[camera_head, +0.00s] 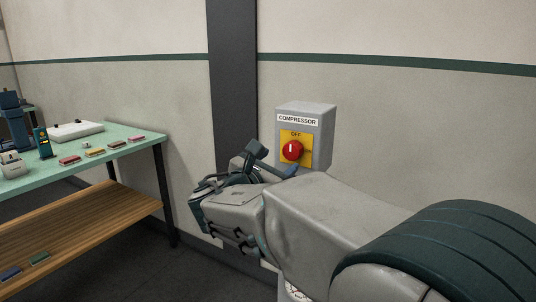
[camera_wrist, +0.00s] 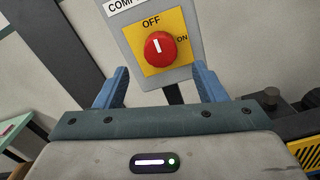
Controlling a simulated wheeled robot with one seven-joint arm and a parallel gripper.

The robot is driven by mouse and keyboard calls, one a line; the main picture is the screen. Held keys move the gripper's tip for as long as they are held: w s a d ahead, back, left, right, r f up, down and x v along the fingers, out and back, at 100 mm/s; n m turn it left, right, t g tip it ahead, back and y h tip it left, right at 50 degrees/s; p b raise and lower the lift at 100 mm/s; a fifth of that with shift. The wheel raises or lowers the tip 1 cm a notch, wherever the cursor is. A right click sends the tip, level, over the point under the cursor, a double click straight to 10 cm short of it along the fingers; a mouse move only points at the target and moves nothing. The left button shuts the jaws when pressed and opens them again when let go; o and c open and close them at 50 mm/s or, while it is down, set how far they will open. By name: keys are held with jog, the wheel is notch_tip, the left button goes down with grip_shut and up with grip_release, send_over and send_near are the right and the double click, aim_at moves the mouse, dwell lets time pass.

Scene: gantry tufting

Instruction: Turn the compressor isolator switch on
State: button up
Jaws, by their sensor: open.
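The compressor isolator is a grey wall box (camera_head: 321,124) with a COMPRESSOR label, a yellow plate (camera_head: 301,162) and a red round knob (camera_head: 292,151). In the wrist view the red knob (camera_wrist: 160,48) has its white mark nearly upright, in line with OFF; ON is printed to its right. My gripper (camera_wrist: 160,88) is open and empty. Its two blue fingers stand apart below the knob, on either side of it in the picture, and do not touch it. In the head view my gripper (camera_head: 278,160) is partly hidden by my own wrist, close to the box's lower left.
A green-topped table (camera_head: 130,133) with several small coloured items and a wooden lower shelf (camera_head: 80,218) stands at the left. A dark column (camera_head: 233,80) runs up the wall left of the box. The wall around the box is bare.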

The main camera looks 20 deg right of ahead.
aim_at(290, 152)
jog(key=x, duration=0.6)
jog(key=shift+w+d, duration=0.15)
jog(key=shift+d, duration=0.15)
jog(key=c, duration=1)
